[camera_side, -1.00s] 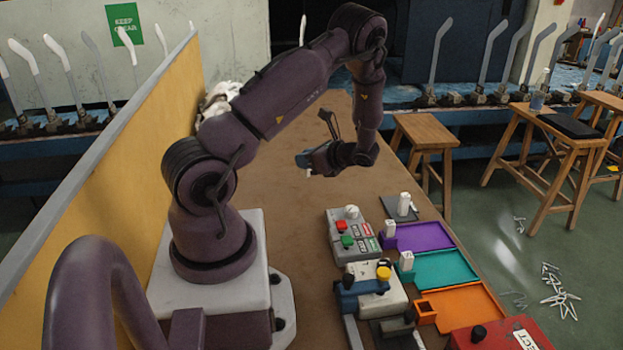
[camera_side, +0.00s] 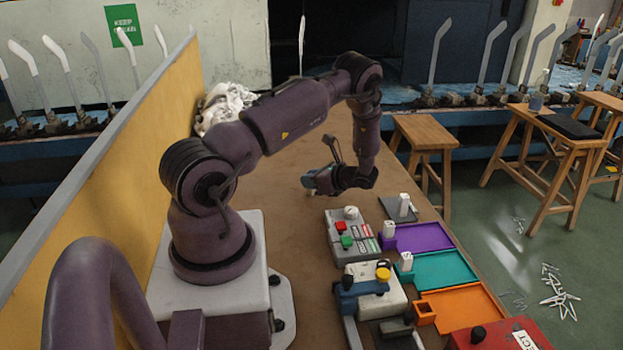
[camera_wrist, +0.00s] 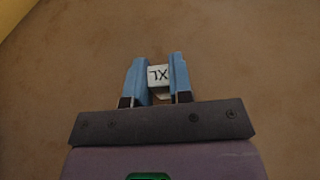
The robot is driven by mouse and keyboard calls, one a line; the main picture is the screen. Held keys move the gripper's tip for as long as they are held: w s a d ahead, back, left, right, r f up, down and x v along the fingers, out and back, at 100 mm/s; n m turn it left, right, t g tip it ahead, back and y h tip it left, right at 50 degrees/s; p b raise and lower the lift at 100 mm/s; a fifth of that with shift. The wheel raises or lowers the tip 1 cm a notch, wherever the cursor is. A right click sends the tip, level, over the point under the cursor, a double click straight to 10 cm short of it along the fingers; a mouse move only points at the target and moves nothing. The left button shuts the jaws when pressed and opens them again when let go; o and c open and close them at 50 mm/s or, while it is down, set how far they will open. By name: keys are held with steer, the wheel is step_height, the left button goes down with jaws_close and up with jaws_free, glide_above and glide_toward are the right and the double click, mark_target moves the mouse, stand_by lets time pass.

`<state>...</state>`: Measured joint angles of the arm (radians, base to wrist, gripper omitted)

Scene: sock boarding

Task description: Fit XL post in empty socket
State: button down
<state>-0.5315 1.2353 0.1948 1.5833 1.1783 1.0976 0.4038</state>
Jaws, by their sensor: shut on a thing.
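The white XL post (camera_wrist: 159,75) is between the two blue fingers of my gripper (camera_wrist: 157,80) in the wrist view, its lettering upside down there. My gripper (camera_side: 309,185) is shut on it, above the brown table and left of the grey button box. In the side view only a small pale bit of the post shows below the fingers. The orange socket (camera_side: 425,312) at the left corner of the orange tray (camera_side: 462,307) looks empty. It is well in front of my gripper, towards the camera.
White posts stand at the purple tray (camera_side: 425,237) and the teal tray (camera_side: 447,270). Another white post (camera_side: 404,205) stands on a dark plate behind. The button box (camera_side: 349,236) and a blue-and-white fixture (camera_side: 367,290) line the table. A yellow wall (camera_side: 110,160) bounds the left.

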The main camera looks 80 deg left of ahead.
steer(key=c, duration=1)
jaws_free()
steer(key=shift+w+d+r, duration=0.15)
steer(key=v, duration=1.1)
steer(key=shift+r, duration=0.1)
steer(key=w+d+r+n+t+h, duration=0.2)
steer(key=d+r+n+t+h, duration=0.3)
steer(key=d+r, duration=1)
steer(key=s+d+r+n+t+h, duration=0.1)
steer(key=s+d+r+t, duration=0.2)
steer(key=d+r, duration=0.1)
steer(key=s+d+r+n+t+h, duration=0.1)
steer(key=s+d+r+t, duration=0.2)
steer(key=s+d+r, duration=0.1)
steer(key=s+d+r+n+t+h, duration=0.1)
steer(key=s+d+r+t+h, duration=0.1)
steer(key=d, duration=0.4)
steer(key=shift+s+d+r+n+t, duration=0.1)
steer(key=shift+s+r+n+t, duration=0.1)
steer(key=shift+r+t, duration=0.15)
steer(key=shift+s+r+n+t, duration=0.1)
steer(key=shift+s+r+t, duration=0.15)
steer(key=shift+r, duration=0.2)
steer(key=shift+s+d+r+n+t, duration=0.1)
steer(key=shift+s+r+t, duration=0.15)
steer(key=shift+r, duration=0.2)
steer(key=shift+o, duration=0.4)
steer(key=shift+s+d+r+t+h, duration=0.1)
steer(key=shift+s+d+t+h, duration=0.15)
steer(key=shift+s+d+h, duration=0.1)
